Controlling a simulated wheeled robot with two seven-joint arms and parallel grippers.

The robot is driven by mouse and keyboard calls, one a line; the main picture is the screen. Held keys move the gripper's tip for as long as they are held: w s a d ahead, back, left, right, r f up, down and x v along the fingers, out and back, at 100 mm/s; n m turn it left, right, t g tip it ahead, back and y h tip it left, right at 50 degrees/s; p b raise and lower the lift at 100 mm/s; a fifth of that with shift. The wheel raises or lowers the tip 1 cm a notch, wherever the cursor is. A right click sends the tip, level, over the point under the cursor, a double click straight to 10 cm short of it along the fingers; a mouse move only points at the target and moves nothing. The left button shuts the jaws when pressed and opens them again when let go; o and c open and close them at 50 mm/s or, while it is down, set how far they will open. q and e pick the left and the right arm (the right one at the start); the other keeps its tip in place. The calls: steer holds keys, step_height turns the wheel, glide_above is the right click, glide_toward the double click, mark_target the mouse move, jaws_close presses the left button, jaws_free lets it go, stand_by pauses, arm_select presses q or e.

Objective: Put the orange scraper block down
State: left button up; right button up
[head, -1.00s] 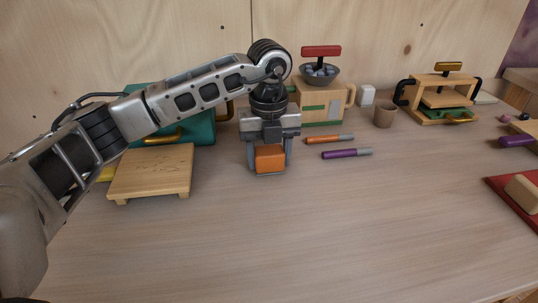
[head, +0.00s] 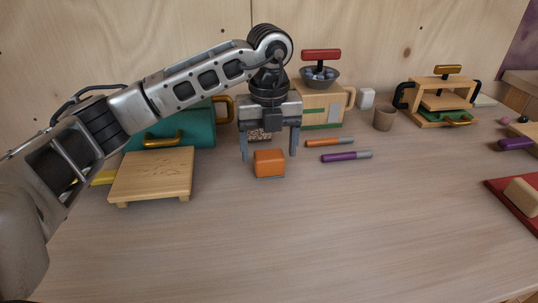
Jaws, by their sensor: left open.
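The orange scraper block (head: 269,163) rests on the table (head: 300,235), in the middle left of the head view. A thin grey edge shows along its bottom. My left gripper (head: 269,158) is open above and behind the block, with one finger to each side of it. Gaps show between the block and both fingers, so it does not hold the block. My right gripper does not show.
A small wooden board on feet (head: 152,174) stands left of the block, before a teal case (head: 200,125). Orange (head: 330,142) and purple (head: 346,156) markers lie to the right. The front table is clear.

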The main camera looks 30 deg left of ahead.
mark_target(269, 153)
arm_select(q)
step_height(269, 153, up, 9)
steer(key=p, duration=0.1)
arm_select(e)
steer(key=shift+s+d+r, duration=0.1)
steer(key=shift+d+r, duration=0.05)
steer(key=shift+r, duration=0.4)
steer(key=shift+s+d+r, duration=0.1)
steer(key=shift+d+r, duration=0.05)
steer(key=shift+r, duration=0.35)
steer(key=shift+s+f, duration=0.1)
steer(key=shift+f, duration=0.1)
